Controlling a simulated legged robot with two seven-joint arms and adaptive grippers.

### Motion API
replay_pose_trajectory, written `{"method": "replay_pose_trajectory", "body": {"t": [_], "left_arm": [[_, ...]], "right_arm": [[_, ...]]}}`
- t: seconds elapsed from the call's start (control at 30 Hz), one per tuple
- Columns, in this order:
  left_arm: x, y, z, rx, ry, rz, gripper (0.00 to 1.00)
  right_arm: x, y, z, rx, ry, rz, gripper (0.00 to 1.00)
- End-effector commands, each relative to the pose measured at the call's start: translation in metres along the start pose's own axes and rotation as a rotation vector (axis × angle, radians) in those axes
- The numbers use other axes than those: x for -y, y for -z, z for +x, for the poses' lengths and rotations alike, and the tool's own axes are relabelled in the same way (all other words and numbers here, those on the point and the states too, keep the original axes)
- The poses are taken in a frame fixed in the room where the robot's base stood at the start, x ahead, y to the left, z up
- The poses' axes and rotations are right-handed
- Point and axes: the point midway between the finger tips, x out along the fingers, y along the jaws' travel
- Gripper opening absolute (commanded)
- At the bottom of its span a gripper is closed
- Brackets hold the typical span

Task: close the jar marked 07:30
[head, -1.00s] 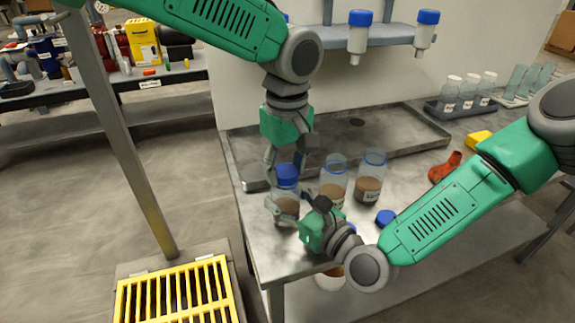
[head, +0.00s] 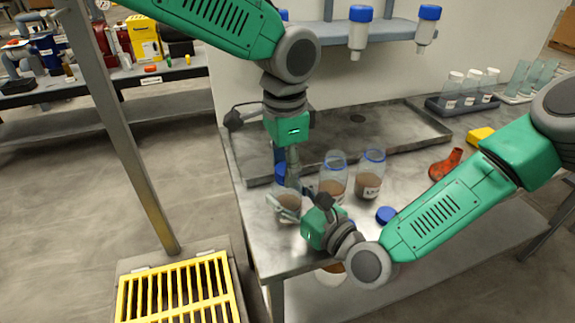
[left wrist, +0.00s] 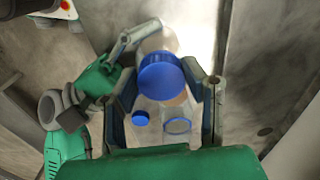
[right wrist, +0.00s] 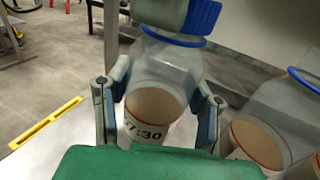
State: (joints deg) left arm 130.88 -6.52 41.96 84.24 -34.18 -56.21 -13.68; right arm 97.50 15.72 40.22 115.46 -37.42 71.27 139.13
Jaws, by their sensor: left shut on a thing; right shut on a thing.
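The jar marked 07:30 (right wrist: 150,105) is clear, with brown contents and a blue ring at its neck. It stands near the table's front left corner in the head view (head: 289,203). My right gripper (right wrist: 158,110) is shut around its body. My left gripper (left wrist: 165,95) is shut on a blue lid (left wrist: 160,75). In the right wrist view the lid (right wrist: 203,16) is at the jar's mouth, slightly above and right of the blue ring. I cannot tell whether they touch. The left fingers partly hide the lid in the head view (head: 280,172).
Two more jars with brown contents, (head: 332,182) and (head: 369,180), stand close to the right. A loose blue lid (head: 385,215) lies on the steel table (head: 400,240). A shallow tray (head: 410,130) lies behind. A red-brown object (head: 445,165) is farther right.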

Motion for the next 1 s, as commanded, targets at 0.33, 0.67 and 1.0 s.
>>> {"method": "replay_pose_trajectory", "body": {"t": [0.33,0.67,1.0], "left_arm": [[0.0025,-0.0039,0.0024,-0.011,-0.012,0.818,0.29],[0.0051,-0.0028,0.0034,-0.03,-0.019,1.591,0.33],[0.0076,-0.0006,0.0038,-0.046,-0.025,2.343,0.35]], "right_arm": [[0.0055,0.0024,-0.0011,-0.004,0.012,0.001,0.0],[0.0066,0.0023,-0.0008,-0.003,0.015,0.001,0.0],[0.0075,0.0021,-0.0009,-0.002,0.017,0.0,0.0]]}}
